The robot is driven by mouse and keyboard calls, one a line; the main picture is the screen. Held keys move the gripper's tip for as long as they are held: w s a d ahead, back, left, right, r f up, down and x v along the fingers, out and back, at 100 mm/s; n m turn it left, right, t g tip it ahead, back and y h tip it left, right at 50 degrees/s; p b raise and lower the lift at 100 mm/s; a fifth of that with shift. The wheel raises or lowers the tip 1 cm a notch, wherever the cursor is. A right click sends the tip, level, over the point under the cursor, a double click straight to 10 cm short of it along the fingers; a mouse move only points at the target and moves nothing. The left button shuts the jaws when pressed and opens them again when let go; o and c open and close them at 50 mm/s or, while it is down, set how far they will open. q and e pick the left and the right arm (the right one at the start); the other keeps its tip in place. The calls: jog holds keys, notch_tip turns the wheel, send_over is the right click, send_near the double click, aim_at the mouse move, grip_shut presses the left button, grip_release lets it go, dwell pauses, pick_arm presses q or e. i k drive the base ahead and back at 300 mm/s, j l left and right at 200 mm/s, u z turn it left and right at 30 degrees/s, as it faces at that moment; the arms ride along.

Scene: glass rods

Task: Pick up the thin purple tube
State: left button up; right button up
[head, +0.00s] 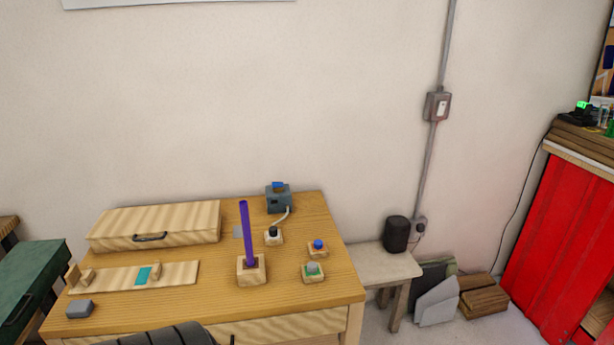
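The thin purple tube (247,230) stands nearly upright in a wooden block holder (251,270) on the wooden table (210,302). Its upper part rises clear above the block and nothing touches it there. Neither of my grippers shows in the head view.
A wooden case (155,223) lies at the back left, with a wooden board (135,277) before it. Small blocks with knobs (317,248) (313,271) stand right of the tube, and a grey-blue device (279,201) behind. A dark ribbed thing (170,337) shows at the front edge.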

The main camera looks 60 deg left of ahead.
aim_at(244, 210)
jog(key=u, duration=2.35)
jog(key=i+l+u, duration=0.15)
jog(key=l+u, duration=0.15)
jog(key=i+l+u, duration=0.1)
jog(key=l+u, duration=0.45)
jog(key=l, duration=0.2)
